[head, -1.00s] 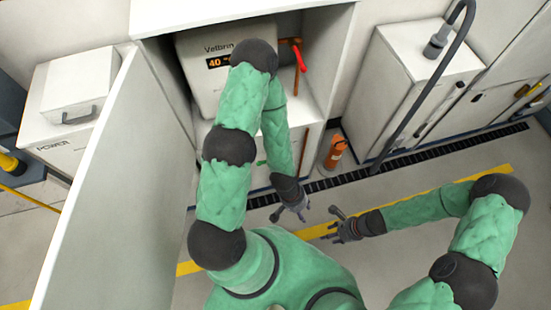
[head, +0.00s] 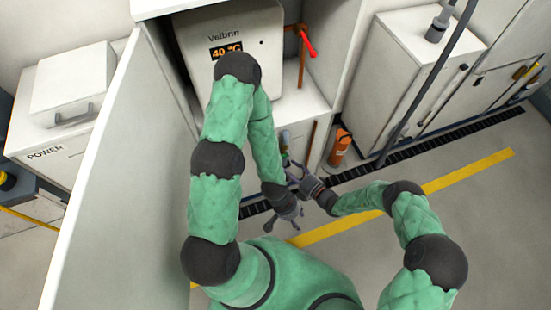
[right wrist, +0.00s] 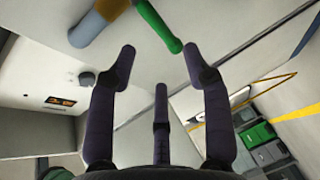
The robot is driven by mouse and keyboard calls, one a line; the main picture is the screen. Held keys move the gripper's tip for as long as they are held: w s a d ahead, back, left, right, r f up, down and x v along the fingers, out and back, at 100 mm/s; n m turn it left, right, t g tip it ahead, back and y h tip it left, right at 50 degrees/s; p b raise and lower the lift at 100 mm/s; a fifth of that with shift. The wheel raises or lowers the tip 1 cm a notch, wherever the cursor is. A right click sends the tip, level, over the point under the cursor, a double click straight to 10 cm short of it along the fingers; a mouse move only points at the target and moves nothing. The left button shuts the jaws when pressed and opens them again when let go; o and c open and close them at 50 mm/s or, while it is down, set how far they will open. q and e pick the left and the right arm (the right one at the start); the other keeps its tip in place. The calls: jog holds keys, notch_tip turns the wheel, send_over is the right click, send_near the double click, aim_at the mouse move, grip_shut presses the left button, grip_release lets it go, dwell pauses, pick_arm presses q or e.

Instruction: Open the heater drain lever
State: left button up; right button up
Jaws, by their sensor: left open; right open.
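The heater (head: 262,22), a white box with an orange 40 °C display, sits in an open cabinet. A red lever (head: 308,44) is on a copper pipe at its right. A lower valve with a green lever (right wrist: 160,27) on a brass and blue body (right wrist: 98,20) shows in the right wrist view. I cannot tell which lever is the drain's. My right gripper (head: 299,172) is open at the cabinet's lower front; the green lever is just beyond its spread fingers (right wrist: 158,72), apart from them in the picture. My left gripper (head: 286,216) is open and empty, below it.
A large white door panel (head: 100,180) stands open at left. An orange cylinder (head: 340,148) stands on the floor right of the cabinet. A grey hose (head: 432,82) crosses in front of the right-hand white cabinet (head: 405,60). The floor by the yellow line is clear.

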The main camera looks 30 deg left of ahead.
jog(key=shift+b+x, duration=1.6)
jog(key=shift+x, duration=3.25)
jog(key=shift+s, duration=0.1)
grip_shut()
